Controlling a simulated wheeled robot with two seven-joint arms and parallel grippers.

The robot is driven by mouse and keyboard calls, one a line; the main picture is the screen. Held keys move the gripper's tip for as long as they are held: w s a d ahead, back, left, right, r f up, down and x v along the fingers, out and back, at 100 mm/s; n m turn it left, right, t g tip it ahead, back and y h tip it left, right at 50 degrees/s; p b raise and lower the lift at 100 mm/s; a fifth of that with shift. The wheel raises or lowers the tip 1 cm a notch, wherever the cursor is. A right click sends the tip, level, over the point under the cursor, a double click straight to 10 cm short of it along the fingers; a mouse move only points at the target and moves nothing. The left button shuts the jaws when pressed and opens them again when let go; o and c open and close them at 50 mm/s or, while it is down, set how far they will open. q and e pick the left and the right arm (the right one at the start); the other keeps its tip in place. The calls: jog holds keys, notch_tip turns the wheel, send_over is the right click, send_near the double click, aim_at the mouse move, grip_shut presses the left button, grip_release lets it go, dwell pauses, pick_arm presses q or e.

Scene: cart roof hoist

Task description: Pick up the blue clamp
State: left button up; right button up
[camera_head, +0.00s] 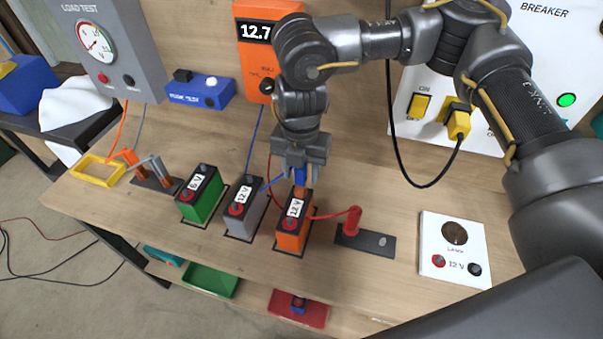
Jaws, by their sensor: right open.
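The blue clamp (300,176) stands at the rear end of the orange 12 V battery (290,236), with a thin blue wire running from it to the left. My right gripper (303,168) reaches down from above, directly over the clamp. Its jaws are open, with the clamp's upper part at or between the fingertips; contact cannot be told. The gripper body hides the clamp's top. My left gripper is not in view.
A green 6 V battery (203,198) and a grey 12 V battery (240,208) stand left of the orange one. A red clamp (353,221) sits on a dark holder to the right, near a white lamp box (452,232). Red and blue wires cross nearby.

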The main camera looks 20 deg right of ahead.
grip_shut()
jog(key=shift+r, duration=0.1)
dwell(0.4)
jog(key=shift+r+b, duration=0.55)
jog(key=shift+r, duration=0.05)
jog(key=s+r+b, duration=0.6)
jog(key=s+r, duration=0.5)
jog(key=s, duration=0.3)
jog(key=shift+d+r, duration=0.35)
jog(key=shift+d, duration=0.05)
